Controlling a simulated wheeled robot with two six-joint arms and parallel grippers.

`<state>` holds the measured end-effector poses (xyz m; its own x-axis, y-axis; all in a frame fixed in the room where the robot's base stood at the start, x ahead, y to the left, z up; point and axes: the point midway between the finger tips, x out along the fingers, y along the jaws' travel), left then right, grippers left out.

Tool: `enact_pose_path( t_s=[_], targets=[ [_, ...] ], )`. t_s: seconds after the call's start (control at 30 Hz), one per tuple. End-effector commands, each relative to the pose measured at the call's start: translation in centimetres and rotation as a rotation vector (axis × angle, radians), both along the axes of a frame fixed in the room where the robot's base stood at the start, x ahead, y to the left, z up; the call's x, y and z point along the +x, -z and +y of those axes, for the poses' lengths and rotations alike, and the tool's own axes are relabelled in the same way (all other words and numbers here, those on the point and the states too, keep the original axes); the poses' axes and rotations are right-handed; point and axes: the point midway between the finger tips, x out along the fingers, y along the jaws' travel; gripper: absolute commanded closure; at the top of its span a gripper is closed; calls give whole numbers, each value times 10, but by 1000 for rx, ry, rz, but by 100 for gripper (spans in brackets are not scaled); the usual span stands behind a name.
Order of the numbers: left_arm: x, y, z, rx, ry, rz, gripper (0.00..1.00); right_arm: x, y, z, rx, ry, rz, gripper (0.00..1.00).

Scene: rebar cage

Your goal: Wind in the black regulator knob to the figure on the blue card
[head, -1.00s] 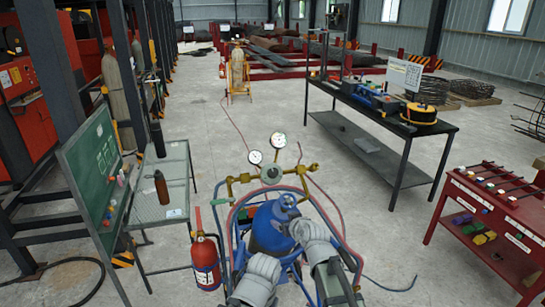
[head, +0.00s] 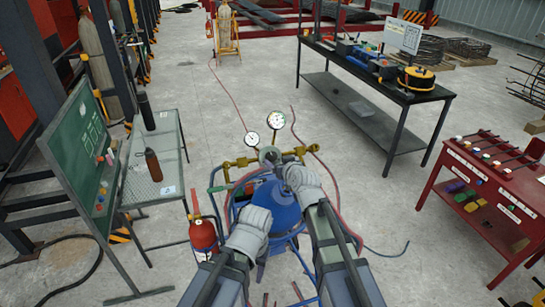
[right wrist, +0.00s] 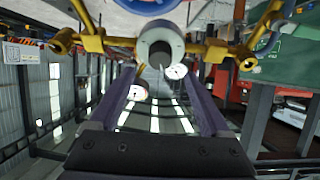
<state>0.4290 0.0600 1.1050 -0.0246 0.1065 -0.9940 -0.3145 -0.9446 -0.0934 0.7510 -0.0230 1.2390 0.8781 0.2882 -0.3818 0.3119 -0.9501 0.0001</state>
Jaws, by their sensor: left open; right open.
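The regulator (head: 268,155) sits on brass fittings above a blue cylinder (head: 275,208), with two white gauges (head: 252,138) beside it. In the right wrist view the black knob (right wrist: 160,60) shows at the centre of the grey round regulator body (right wrist: 160,43). My right gripper (head: 284,170) is just in front of the regulator. Its open fingers reach toward the knob from both sides in the right wrist view (right wrist: 161,72). Contact cannot be told. My left gripper (head: 252,213) is open and lower, left of the cylinder; its tips are hard to make out. A small pale bluish card (head: 168,190) lies on the mesh table; its figure is unreadable.
A red extinguisher (head: 203,235) stands left of the blue cart frame (head: 294,240). A green board (head: 78,150) and the mesh table (head: 150,155) are at left. A black workbench (head: 365,105) and a red bench (head: 480,205) are at right. Hoses trail over the floor.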

Motion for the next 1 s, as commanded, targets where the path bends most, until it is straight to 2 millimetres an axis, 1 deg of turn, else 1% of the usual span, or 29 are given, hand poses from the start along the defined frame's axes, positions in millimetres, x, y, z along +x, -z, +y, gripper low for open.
enact_pose_path(
  t_s=[0.03,0.4,0.53,0.77,1.0],
  targets=[
    [0,4,0,0,1,0,50,7,4,2,-1,0,0,19],
    [0,25,0,1,5,0,50,55,25,18,0,0,0,19],
    [0,27,0,1,6,0,50,62,28,20,0,0,0,19],
    [0,27,0,1,6,0,50,61,27,20,0,0,0,19],
    [0,27,0,1,6,0,50,61,27,20,0,0,0,45]
  ],
)
